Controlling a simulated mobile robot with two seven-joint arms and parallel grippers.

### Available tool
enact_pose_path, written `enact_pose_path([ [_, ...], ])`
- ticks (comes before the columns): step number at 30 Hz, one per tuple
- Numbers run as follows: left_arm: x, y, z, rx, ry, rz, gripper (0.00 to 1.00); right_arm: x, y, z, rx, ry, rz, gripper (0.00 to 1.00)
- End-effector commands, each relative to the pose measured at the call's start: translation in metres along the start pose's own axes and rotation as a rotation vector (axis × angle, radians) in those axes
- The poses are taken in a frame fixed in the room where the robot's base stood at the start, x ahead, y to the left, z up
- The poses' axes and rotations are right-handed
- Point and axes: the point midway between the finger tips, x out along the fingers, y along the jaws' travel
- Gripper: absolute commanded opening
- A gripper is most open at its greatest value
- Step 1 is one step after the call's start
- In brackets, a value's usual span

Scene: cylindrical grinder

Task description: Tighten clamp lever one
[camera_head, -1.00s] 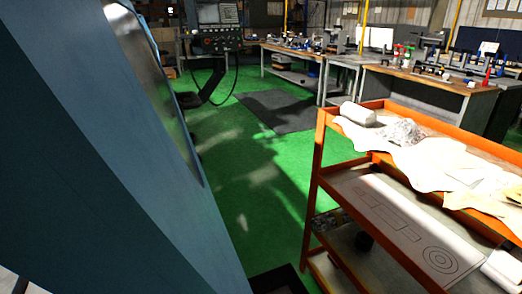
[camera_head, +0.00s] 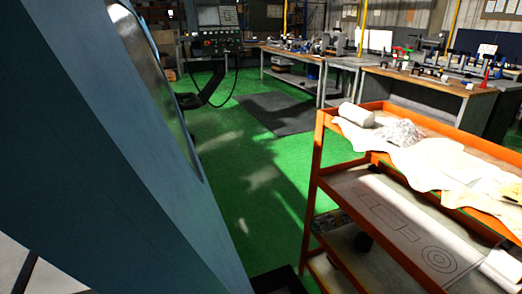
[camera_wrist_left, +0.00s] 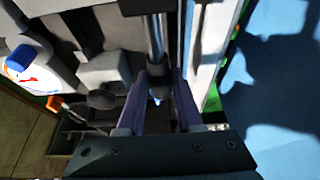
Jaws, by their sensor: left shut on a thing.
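My left gripper (camera_wrist_left: 160,98) shows in the left wrist view, its two dark fingers reaching up from a black palm. The fingers are shut on a slim part between them, which I take for the clamp lever; it is mostly hidden by the fingers and shadow. A bright metal rod (camera_wrist_left: 156,36) stands just beyond the fingertips. A dark knob (camera_wrist_left: 101,99) sits to the left of the fingers, apart from them. The head view shows neither gripper and no clamp lever. My right gripper is in neither view.
A dial with a blue knob (camera_wrist_left: 19,57) is at the left of the wrist view. In the head view a large blue machine panel (camera_head: 110,140) fills the left side. An orange trolley (camera_head: 312,165) stands right; green floor (camera_head: 235,170) lies between.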

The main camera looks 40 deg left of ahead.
Motion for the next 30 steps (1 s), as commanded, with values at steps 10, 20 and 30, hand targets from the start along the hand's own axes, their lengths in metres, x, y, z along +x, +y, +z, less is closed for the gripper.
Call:
enact_pose_path([
  [10,0.000,0.001,0.000,0.004,0.000,0.006,0.47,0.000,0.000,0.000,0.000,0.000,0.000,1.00],
  [20,0.000,0.001,0.000,0.001,-0.001,0.004,0.65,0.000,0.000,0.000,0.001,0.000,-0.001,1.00],
  [30,-0.034,0.000,0.002,0.003,-0.007,0.001,0.65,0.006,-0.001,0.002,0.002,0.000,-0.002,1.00],
])
